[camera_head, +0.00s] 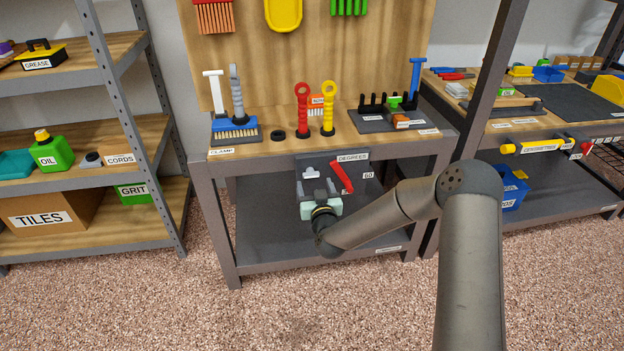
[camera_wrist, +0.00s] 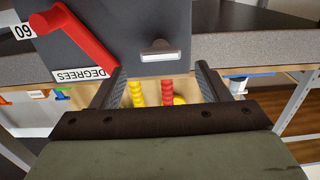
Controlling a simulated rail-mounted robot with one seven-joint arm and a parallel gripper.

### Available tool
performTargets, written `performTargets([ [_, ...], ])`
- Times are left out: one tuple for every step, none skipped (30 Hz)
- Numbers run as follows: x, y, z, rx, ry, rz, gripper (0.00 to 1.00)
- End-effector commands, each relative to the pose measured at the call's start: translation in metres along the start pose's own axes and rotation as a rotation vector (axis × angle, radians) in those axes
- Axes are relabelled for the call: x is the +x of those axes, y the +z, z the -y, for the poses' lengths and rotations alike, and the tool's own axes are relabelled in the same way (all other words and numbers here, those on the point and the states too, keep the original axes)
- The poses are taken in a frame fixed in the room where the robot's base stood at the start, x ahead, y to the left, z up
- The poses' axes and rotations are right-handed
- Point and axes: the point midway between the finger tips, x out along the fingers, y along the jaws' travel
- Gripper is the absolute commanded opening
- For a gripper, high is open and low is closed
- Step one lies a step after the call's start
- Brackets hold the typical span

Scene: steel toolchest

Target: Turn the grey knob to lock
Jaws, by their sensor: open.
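The grey knob, a small light-grey T-shaped handle (camera_head: 311,173), is on a dark panel (camera_head: 352,201) under the workbench top. It also shows in the wrist view (camera_wrist: 166,52), with its pale bar lying roughly level across the picture. My gripper (camera_head: 316,188) is just in front of the panel, below the knob in the head view. In the wrist view, the two fingers of my gripper (camera_wrist: 161,70) are spread apart and empty. The knob appears just beyond the fingertips, roughly centred between them, and no contact shows. No lock marking is readable.
A red lever (camera_head: 342,177) sits right of the knob, near the "DEGREES" label (camera_head: 353,157) and a "60" label (camera_head: 368,175). The workbench top (camera_head: 350,146) holds brushes and red and yellow handled tools above. The lower shelf (camera_head: 262,235) is mostly clear.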

Motion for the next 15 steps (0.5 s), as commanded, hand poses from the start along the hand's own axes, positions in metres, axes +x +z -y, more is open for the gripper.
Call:
performTargets([
  [0.01,0.001,0.001,0.002,0.001,-0.001,0.69],
  [0.015,0.001,0.0,0.003,0.001,-0.002,0.69],
  [0.021,0.001,0.0,0.003,0.001,-0.001,0.69],
  [0.026,0.001,0.001,0.002,0.0,-0.001,0.69],
  [0.03,0.001,0.001,0.002,0.0,-0.001,0.69],
  [0.034,0.001,0.001,0.001,-0.001,0.0,0.69],
  [0.037,0.001,0.001,0.001,-0.001,0.0,0.69],
  [0.04,0.001,0.001,0.001,0.0,-0.001,0.69],
  [0.042,0.001,0.001,0.001,-0.001,-0.001,0.69],
  [0.044,0.0,0.001,0.001,-0.001,0.0,0.69],
  [0.045,0.0,0.001,0.001,-0.001,0.0,0.69],
  [0.046,0.0,0.001,0.001,-0.001,0.0,0.69],
  [0.047,0.0,0.001,0.001,-0.001,0.0,0.69],
  [0.047,0.0,0.001,0.001,-0.001,0.0,0.69],
  [0.047,0.0,0.001,0.001,-0.001,0.0,0.69],
])
